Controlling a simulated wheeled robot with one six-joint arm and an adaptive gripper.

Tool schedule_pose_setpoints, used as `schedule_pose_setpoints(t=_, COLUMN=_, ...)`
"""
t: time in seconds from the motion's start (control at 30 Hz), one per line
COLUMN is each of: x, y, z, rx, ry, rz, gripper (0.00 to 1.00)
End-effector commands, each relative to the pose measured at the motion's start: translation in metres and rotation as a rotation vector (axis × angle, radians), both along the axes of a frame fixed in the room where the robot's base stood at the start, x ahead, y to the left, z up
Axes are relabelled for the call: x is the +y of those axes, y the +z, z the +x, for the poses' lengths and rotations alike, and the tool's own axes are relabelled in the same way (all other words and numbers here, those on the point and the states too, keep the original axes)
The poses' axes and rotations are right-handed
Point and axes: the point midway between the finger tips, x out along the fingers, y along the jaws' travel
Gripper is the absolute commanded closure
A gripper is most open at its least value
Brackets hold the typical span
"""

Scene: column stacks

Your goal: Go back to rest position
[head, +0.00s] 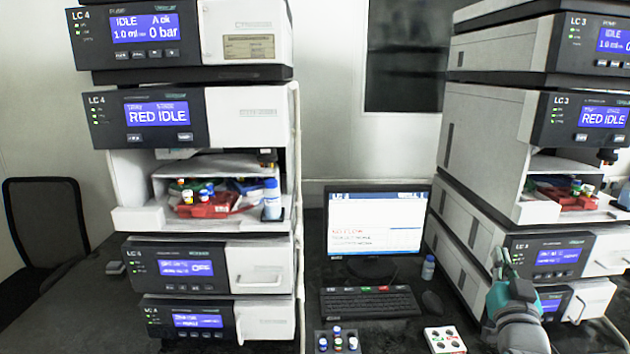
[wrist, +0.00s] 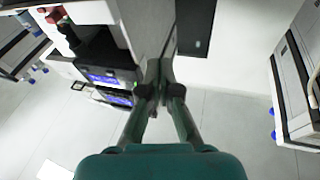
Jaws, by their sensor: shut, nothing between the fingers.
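My gripper (head: 500,258) is at the lower right of the head view, in front of the lower modules of the right column stack, labelled LC 3 (head: 480,150). Its fingers point up and their tips are together, with nothing between them. In the wrist view my gripper (wrist: 160,88) shows its two fingers meeting at the tips, with a dark stack module (wrist: 105,75) beyond them to the left. I cannot tell the exact gap between the fingers and the stack.
The left stack, LC 4 (head: 150,115), has an open bay with a red tray (head: 205,208) and a blue-capped bottle (head: 271,198). A monitor (head: 375,225), keyboard (head: 370,302), mouse (head: 432,302), vial rack (head: 337,342) and white block (head: 444,340) occupy the bench between stacks.

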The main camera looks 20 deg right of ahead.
Motion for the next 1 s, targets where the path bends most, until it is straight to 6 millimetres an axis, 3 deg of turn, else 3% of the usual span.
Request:
schedule_pose_setpoints(t=0.03, x=0.013, y=-0.022, z=-0.002, rx=0.022, ry=0.019, rz=0.007, gripper=1.00)
schedule_pose_setpoints(t=0.2, x=0.055, y=-0.082, z=-0.016, rx=0.074, ry=0.076, rz=0.020, gripper=1.00)
schedule_pose_setpoints(t=0.5, x=0.128, y=-0.171, z=-0.061, rx=0.164, ry=0.177, rz=0.036, gripper=1.00)
schedule_pose_setpoints(t=0.7, x=0.173, y=-0.217, z=-0.104, rx=0.226, ry=0.243, rz=0.043, gripper=1.00)
schedule_pose_setpoints(t=1.0, x=0.231, y=-0.266, z=-0.184, rx=0.315, ry=0.340, rz=0.049, gripper=1.00)
